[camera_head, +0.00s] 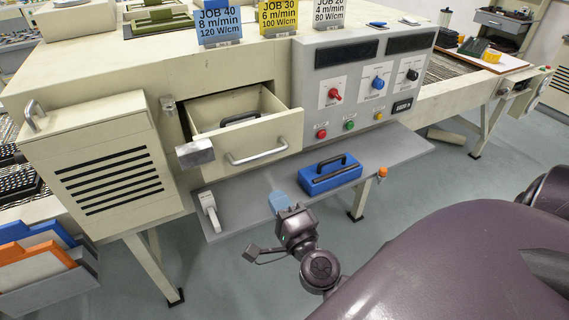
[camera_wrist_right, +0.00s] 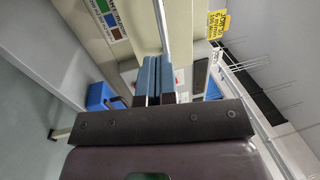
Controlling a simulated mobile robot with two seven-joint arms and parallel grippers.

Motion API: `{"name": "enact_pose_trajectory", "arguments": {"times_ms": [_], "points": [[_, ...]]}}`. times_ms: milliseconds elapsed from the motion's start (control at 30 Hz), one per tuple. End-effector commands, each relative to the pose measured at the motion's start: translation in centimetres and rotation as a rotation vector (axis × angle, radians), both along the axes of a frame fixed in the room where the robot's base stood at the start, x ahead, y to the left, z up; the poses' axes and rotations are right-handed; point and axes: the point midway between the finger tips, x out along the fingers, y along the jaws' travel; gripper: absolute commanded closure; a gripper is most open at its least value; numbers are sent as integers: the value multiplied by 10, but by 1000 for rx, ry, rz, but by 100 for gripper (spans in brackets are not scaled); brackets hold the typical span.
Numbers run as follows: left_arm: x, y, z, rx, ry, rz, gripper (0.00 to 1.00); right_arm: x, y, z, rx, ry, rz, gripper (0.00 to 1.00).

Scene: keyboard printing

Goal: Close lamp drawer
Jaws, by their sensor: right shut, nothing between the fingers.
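The lamp drawer (camera_head: 285,134) stands pulled out from the beige machine, with a silver bar handle (camera_head: 257,152) on its front. Inside it a dark handle-shaped part (camera_head: 240,118) shows; the rest of the interior is partly hidden. My right gripper (camera_head: 279,201) is in front of and below the drawer, over the grey shelf's front edge, apart from the drawer front. Its blue fingers (camera_wrist_right: 154,78) are together and empty, and also show in the right wrist view. My left gripper is not in view.
A blue case (camera_head: 330,178) with a black handle lies on the grey shelf (camera_head: 385,155), right of my gripper. A grey metal block (camera_head: 195,152) stands at the drawer's left front corner. A louvred housing (camera_head: 110,165) is further left. A knob panel (camera_head: 345,90) is right.

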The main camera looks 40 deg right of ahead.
Motion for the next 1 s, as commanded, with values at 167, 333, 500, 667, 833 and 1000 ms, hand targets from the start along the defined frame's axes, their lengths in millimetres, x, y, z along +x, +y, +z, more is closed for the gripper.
{"name": "enact_pose_trajectory", "arguments": {"times_ms": [167, 333, 500, 667, 833, 1000], "points": [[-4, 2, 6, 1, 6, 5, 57, 32, -6, 11, 0, -6, 2, 100], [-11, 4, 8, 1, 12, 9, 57, 59, -13, 16, 0, -4, 1, 100], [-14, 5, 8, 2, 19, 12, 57, 80, -18, 17, -3, -1, 2, 100], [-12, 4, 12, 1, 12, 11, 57, 91, -20, 18, -1, 0, 2, 100], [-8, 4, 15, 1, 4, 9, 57, 94, -21, 19, -1, 0, 2, 100], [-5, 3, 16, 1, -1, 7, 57, 94, -21, 18, -2, 1, 2, 100]]}}
